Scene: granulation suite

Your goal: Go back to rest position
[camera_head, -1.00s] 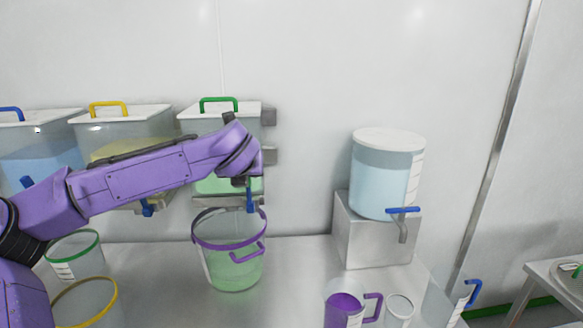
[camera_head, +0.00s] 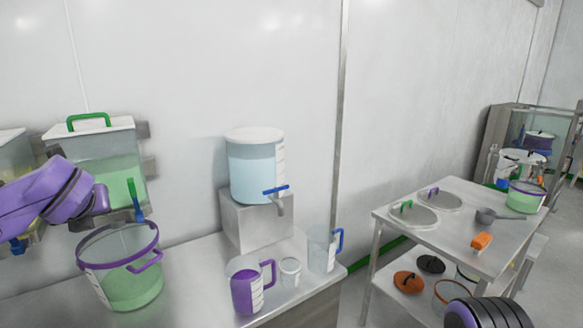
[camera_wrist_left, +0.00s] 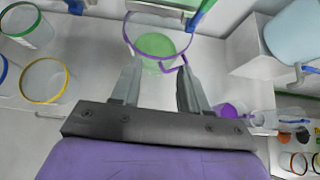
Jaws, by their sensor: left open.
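My left gripper (camera_wrist_left: 158,70) is open in the left wrist view, with nothing between its fingers. Beyond its fingertips stands a clear bucket with a purple rim and handle, holding green liquid (camera_wrist_left: 160,45). In the head view this bucket (camera_head: 130,290) stands upright on the bench below the green-handled tank (camera_head: 110,155). My left arm (camera_head: 45,205) reaches in from the left, in front of the tanks; its gripper fingers cannot be made out there. A black and purple part of my right arm (camera_head: 485,312) shows at the lower right; its gripper is out of view.
A lidded blue tank (camera_head: 255,175) stands on a steel block (camera_head: 258,225). A purple jug (camera_head: 247,292), a small cup (camera_head: 290,271) and a blue-handled jug (camera_head: 322,250) stand before it. A steel cart (camera_head: 460,235) with lids and a scoop is at right, beyond a floor gap.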

